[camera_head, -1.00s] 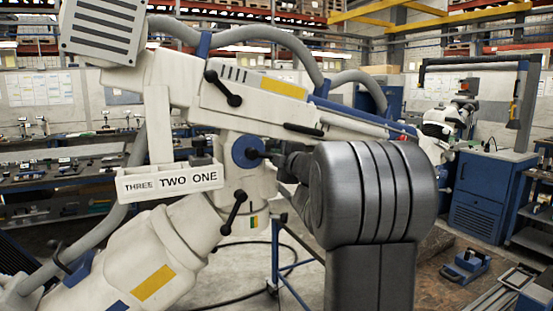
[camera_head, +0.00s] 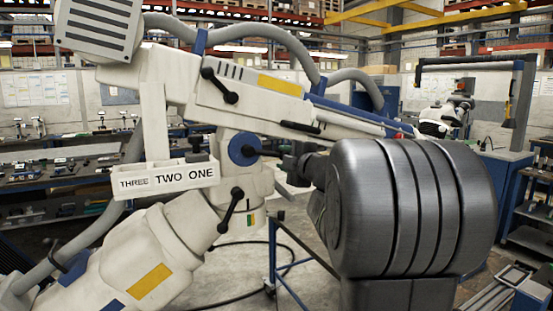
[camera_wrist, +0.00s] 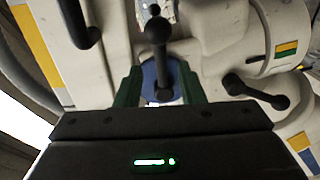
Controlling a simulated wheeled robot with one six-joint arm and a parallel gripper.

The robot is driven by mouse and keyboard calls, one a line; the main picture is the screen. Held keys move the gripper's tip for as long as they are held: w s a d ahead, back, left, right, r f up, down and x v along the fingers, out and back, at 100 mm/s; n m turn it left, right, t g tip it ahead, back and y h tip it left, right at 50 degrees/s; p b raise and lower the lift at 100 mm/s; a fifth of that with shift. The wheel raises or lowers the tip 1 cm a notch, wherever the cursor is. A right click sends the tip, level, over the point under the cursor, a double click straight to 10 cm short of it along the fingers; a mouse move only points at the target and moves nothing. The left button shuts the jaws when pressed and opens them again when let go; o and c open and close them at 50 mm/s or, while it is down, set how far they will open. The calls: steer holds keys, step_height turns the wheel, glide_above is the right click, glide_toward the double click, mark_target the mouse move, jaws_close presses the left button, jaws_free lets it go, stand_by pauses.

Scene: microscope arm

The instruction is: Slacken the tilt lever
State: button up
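Three black ball-ended levers show on the white microscope arm: an upper lever (camera_head: 219,85), a lever on a blue hub (camera_head: 249,151) and a lower lever (camera_head: 231,210). No lever is labelled, so I cannot tell by name which is the tilt lever. My gripper (camera_head: 288,165) is just right of the blue hub, apart from it. In the wrist view its green fingers (camera_wrist: 160,88) are open, and the hub lever (camera_wrist: 158,45) appears between them, standing upright in the picture.
A white tray (camera_head: 166,181) marked THREE, TWO, ONE is fixed left of the hub. Grey hoses (camera_head: 250,38) run above the arm. A blue stand (camera_head: 285,258) is below. Workbenches line the back. My own grey arm fills the right centre.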

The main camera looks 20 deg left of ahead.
mark_target(275, 155)
steer(key=v, duration=0.7)
steer(key=shift+w+a, duration=0.1)
steer(key=p+x, duration=0.1)
steer(key=x, duration=1.2)
steer(key=shift+w+a, duration=0.2)
steer(key=shift+s+d, duration=0.15)
